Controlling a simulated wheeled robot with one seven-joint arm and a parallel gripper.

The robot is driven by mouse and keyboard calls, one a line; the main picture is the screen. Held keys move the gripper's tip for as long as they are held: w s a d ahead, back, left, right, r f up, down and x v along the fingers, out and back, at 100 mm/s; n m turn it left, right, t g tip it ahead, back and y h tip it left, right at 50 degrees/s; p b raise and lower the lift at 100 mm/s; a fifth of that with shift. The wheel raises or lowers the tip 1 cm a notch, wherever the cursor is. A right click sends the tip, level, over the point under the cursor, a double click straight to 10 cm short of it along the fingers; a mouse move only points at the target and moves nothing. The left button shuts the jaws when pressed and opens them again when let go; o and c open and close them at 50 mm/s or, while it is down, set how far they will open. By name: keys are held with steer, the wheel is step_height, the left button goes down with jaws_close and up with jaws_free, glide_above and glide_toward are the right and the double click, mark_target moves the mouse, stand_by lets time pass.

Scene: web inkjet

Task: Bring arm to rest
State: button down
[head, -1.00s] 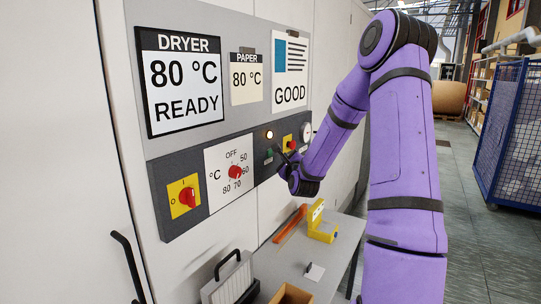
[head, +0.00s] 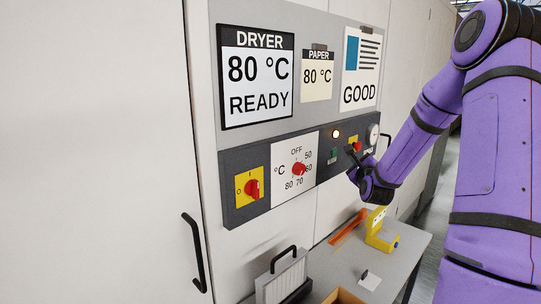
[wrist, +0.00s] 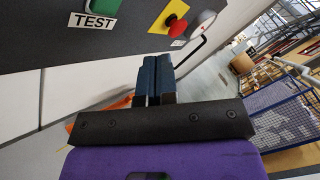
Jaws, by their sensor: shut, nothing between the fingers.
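My purple arm reaches from the right side of the head view to the dryer's control panel (head: 262,158). My gripper (head: 353,157) is in front of the panel's right end, near the green button (head: 334,155) and the red button on a yellow plate (head: 357,141). In the wrist view the two dark fingers of my gripper (wrist: 156,60) lie side by side, shut and empty. There the red button (wrist: 177,26) and the green TEST button (wrist: 98,5) show beyond the fingertips, apart from them.
A grey table (head: 400,262) below the panel holds a yellow device (head: 378,235), an orange strip (head: 347,227) and a filter-like panel with a black handle (head: 283,277). A black door handle (head: 195,252) juts out at left. A blue mesh cage (wrist: 285,112) stands at right.

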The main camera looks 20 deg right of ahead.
steer(key=s+a+r+n+g+y, duration=0.3)
steer(key=a+r+n, duration=0.1)
steer(key=a+n, duration=0.5)
steer(key=s+a+r+n+g+y, duration=0.2)
steer(key=a+r+n, duration=0.2)
steer(key=a+n, duration=0.45)
steer(key=s+a+r+n+g+y, duration=0.1)
steer(key=s+a+n, duration=0.3)
steer(key=s, duration=0.5)
steer(key=s+a+r+n+g+y, duration=0.1)
steer(key=s+a+n+g, duration=0.2)
steer(key=s, duration=0.6)
steer(key=s+a+r+n+g+y, duration=0.1)
steer(key=s+a+n+g, duration=0.1)
steer(key=s+a+n, duration=0.4)
steer(key=s+n, duration=0.1)
steer(key=s, duration=0.2)
steer(key=shift+s+a+r+g, duration=0.2)
steer(key=shift+a+r+g, duration=0.05)
steer(key=shift+r+g, duration=0.05)
